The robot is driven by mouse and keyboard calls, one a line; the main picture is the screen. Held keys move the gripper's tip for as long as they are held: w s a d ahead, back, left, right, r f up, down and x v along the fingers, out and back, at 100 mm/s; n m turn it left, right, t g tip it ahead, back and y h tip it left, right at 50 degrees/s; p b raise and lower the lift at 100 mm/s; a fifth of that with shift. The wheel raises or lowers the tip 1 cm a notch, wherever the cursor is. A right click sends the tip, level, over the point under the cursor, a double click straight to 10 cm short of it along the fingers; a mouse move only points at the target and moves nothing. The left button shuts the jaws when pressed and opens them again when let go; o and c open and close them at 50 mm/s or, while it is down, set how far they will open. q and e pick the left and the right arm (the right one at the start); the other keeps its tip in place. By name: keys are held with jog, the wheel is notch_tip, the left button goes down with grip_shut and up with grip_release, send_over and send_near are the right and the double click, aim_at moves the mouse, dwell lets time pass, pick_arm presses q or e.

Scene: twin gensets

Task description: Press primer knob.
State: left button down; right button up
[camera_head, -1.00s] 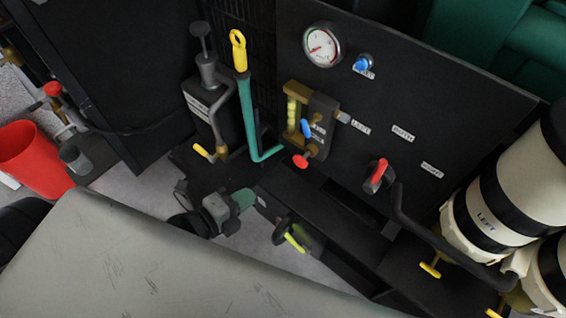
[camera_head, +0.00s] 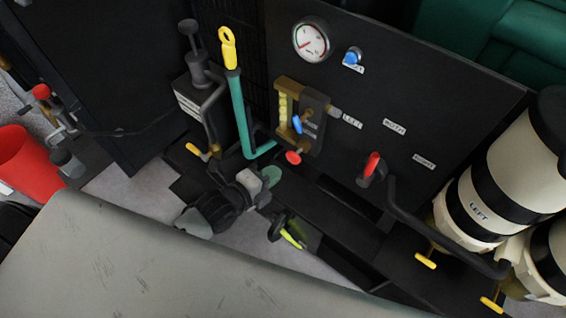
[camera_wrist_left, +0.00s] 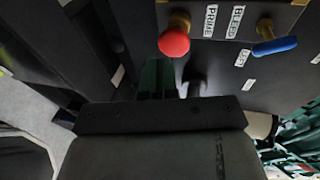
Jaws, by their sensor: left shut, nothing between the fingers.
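The primer knob is a round red knob (camera_head: 293,157) at the lower end of the brass-and-dark fitting on the black panel. In the left wrist view the red knob (camera_wrist_left: 174,43) sits just below a PRIME label (camera_wrist_left: 211,20). My left gripper (camera_head: 270,176) is shut and empty, its teal fingertips a little below and left of the knob. In the left wrist view the gripper (camera_wrist_left: 160,80) points up toward the knob, with a visible gap between them. My right gripper does not show.
A blue lever (camera_wrist_left: 274,46) is right of the knob, by a BLEED label (camera_wrist_left: 236,22). A teal handle pipe (camera_head: 240,110) stands left of the fitting. A red selector lever (camera_head: 371,166) and a gauge (camera_head: 311,40) are on the panel. A lime handle (camera_head: 291,238) lies below.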

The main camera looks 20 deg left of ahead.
aim_at(289, 157)
pick_arm(q)
jog(key=shift+w+d+r, duration=0.1)
jog(key=shift+w+d, duration=0.25)
jog(key=shift+w, duration=0.3)
jog(key=shift+w+d+r, duration=0.1)
jog(key=shift+w+d, duration=0.2)
jog(key=shift+w, duration=0.3)
jog(key=shift+w+d+f, duration=0.1)
jog(key=shift+w+d, duration=0.15)
jog(key=shift+w, duration=0.25)
jog(key=shift+w+d, duration=0.2)
jog(key=shift+w, duration=0.4)
jog(key=shift+w+d, duration=0.2)
jog(key=shift+w, duration=0.4)
jog(key=shift+s, duration=0.1)
jog(key=shift+a, duration=0.1)
